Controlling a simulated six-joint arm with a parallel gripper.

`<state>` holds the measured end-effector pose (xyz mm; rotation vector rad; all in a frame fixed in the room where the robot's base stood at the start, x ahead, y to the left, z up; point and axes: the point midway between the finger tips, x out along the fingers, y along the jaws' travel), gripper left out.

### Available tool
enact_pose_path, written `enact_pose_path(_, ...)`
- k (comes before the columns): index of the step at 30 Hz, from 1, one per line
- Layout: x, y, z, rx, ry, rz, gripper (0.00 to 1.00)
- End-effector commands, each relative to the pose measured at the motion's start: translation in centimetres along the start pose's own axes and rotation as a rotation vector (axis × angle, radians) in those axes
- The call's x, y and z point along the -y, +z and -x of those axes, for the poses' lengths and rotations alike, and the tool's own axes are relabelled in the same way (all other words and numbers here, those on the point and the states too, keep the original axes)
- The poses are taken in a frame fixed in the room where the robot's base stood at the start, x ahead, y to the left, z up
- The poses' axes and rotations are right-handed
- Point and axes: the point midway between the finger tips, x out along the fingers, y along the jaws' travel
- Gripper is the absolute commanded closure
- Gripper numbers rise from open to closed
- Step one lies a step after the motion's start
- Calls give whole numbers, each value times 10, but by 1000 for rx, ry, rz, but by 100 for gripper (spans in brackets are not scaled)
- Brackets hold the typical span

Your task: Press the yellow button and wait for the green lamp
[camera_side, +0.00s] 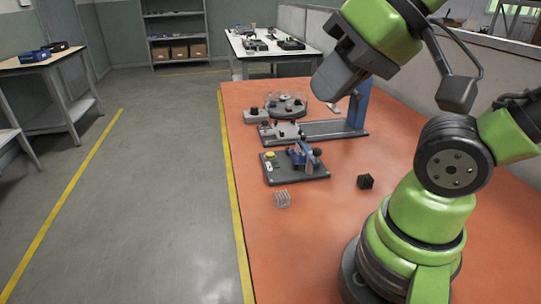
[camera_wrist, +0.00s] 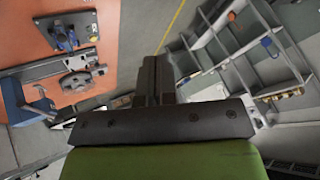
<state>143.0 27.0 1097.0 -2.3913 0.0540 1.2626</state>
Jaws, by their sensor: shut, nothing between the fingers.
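A small yellow button (camera_side: 269,155) sits at the back left corner of a dark plate (camera_side: 309,173) on the orange table. A blue clamp-like part (camera_side: 303,154) stands on the same plate. I cannot make out a lit green lamp. My gripper (camera_side: 328,88) is high above the table in the side view, well apart from the plate. In the wrist view my gripper's dark fingers (camera_wrist: 154,70) are together and empty. The plate with the blue part (camera_wrist: 62,40) shows at the upper left there, off to the side of the fingers.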

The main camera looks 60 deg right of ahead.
Motion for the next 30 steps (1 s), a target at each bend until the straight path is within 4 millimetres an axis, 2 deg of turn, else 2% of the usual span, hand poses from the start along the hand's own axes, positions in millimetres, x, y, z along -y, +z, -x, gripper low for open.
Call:
enact_pose_path(13, 0, 0, 0, 0, 0, 0, 100)
enact_pose_path(17, -2, -7, -2, -11, 21, 9, 100)
enact_pose_path(20, -9, -24, -8, -39, 76, 40, 100)
enact_pose_path(22, -18, -43, -14, -69, 135, 79, 100)
enact_pose_path(30, -64, -133, -51, -165, 371, 330, 100)
